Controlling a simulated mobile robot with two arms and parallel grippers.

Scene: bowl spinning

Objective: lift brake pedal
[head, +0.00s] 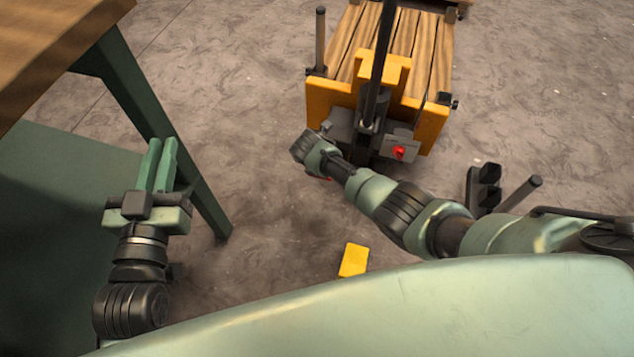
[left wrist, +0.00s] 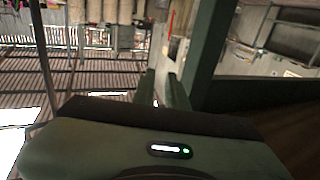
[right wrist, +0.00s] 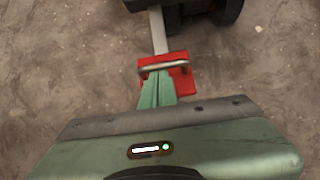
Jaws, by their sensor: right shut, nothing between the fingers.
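The brake pedal (right wrist: 183,82) is a red plate with a metal bar across it, on a pale metal arm, in the right wrist view. My right gripper (right wrist: 158,90) has its fingers together, empty, with the tips at the pedal's near edge by the bar. I cannot tell whether they touch it. In the head view, my right wrist hides most of the pedal and gripper; a sliver of red shows (head: 327,179). My left gripper (head: 162,152) points away from me beside the table, its fingers slightly apart and empty; its fingers also show in the left wrist view (left wrist: 162,88).
An orange cart (head: 432,122) with a slatted wooden deck, black upright and red knob (head: 398,152) stands ahead. A wooden table (head: 45,45) with green legs is at left, near my left arm. A yellow block (head: 354,260) lies low in front. Floor between table and cart is clear.

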